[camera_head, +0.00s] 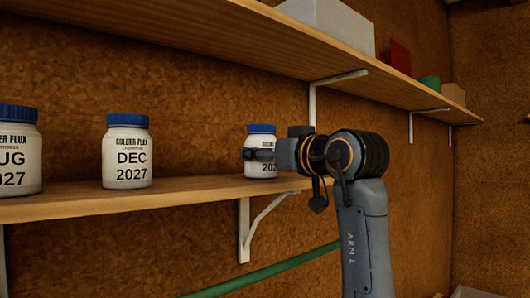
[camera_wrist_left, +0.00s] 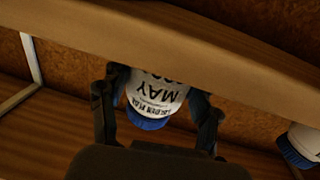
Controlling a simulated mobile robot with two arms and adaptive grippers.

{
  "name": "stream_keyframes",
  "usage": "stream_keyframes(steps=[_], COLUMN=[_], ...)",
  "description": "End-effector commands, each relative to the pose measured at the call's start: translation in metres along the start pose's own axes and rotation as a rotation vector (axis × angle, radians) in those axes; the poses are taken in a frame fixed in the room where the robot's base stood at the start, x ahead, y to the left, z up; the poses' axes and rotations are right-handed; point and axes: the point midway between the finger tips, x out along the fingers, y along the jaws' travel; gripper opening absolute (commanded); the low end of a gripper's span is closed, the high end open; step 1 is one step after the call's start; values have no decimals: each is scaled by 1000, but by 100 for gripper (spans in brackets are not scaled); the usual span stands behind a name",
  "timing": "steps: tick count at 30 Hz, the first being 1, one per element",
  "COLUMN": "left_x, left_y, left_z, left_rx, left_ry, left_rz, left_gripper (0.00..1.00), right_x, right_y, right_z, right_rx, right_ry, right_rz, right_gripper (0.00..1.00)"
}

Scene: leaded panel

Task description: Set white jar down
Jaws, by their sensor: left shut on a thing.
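The white jar (camera_head: 264,171) has a blue lid and a printed label. In the left wrist view the white jar (camera_wrist_left: 156,90) appears upside down and its label reads MAY. My left gripper (camera_head: 256,154) is shut around the jar's upper body, with a finger on each side in the left wrist view (camera_wrist_left: 157,108). The jar is upright at the right part of the lower shelf (camera_head: 190,191). Its base is level with the shelf top; I cannot tell whether it touches. The gripper hides part of the label. My right gripper is not in view.
A DEC 2027 jar (camera_head: 127,155) and an AUG 2027 jar (camera_head: 18,150) stand to the left on the lower shelf. An upper shelf (camera_head: 230,45) runs above, holding a pale box (camera_head: 330,25). A bracket (camera_head: 246,232) supports the lower shelf.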

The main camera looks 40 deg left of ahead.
Motion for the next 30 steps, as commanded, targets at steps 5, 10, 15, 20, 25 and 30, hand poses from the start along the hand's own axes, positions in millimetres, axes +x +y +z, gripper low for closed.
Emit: stream_keyframes(steps=[5,10,15,20,25,30], left_x=[0,0,0,-2,-29,-67], left_y=[0,0,0,0,1,0], left_z=[2,2,2,0,4,4], left_rx=[0,0,0,0,0,-1], left_ry=[0,0,0,0,1,2], left_rz=[0,1,1,2,5,5], left_gripper=[68,85,85,85,85,85], right_x=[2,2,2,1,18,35], right_y=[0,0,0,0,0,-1], right_z=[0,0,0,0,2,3], right_rx=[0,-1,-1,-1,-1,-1], right_ry=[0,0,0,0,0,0], right_rz=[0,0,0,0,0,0], right_gripper=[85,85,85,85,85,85])
